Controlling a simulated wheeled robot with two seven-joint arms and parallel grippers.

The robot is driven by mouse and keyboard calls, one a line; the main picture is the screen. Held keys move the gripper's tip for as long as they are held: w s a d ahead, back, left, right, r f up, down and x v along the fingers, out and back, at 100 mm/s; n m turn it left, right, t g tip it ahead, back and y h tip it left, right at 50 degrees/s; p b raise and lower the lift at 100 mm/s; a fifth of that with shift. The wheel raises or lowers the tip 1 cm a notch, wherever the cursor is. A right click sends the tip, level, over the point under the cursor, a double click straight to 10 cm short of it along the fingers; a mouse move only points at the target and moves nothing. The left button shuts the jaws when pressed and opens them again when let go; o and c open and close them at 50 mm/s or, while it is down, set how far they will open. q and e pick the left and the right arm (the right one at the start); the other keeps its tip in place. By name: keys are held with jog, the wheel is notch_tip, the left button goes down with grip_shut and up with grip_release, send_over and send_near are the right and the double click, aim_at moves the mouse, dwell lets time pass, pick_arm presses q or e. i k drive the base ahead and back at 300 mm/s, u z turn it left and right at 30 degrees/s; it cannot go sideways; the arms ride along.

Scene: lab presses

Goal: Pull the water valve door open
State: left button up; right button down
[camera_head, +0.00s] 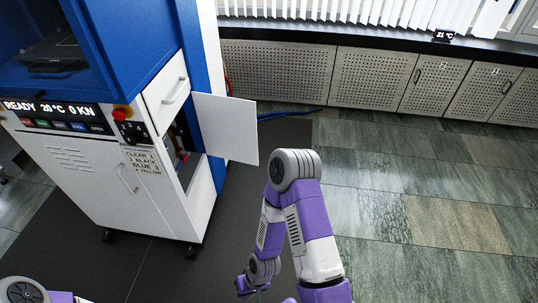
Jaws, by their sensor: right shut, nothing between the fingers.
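The water valve door (228,128) is a flat white panel on the right side of the lab press (80,165). It stands swung out from the cabinet side, with a dark opening to its left. Red and orange parts (182,155) show inside the opening. My right gripper (252,289) is at the bottom edge, only partly visible, shut and empty. It is well below the door and apart from it. My left gripper is out of view; only part of my left arm shows at the bottom left.
A drawer with a handle (176,91) sits above the opening. A red knob (122,113) and a numbered dial (131,131) are on the press front. A dark mat (150,262) lies under the press. Perforated cabinets (370,81) line the back wall. Tiled floor at right is clear.

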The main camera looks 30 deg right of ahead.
aim_at(228, 126)
jog(key=u, duration=0.3)
jog(key=i, duration=0.9)
jog(key=z, duration=0.2)
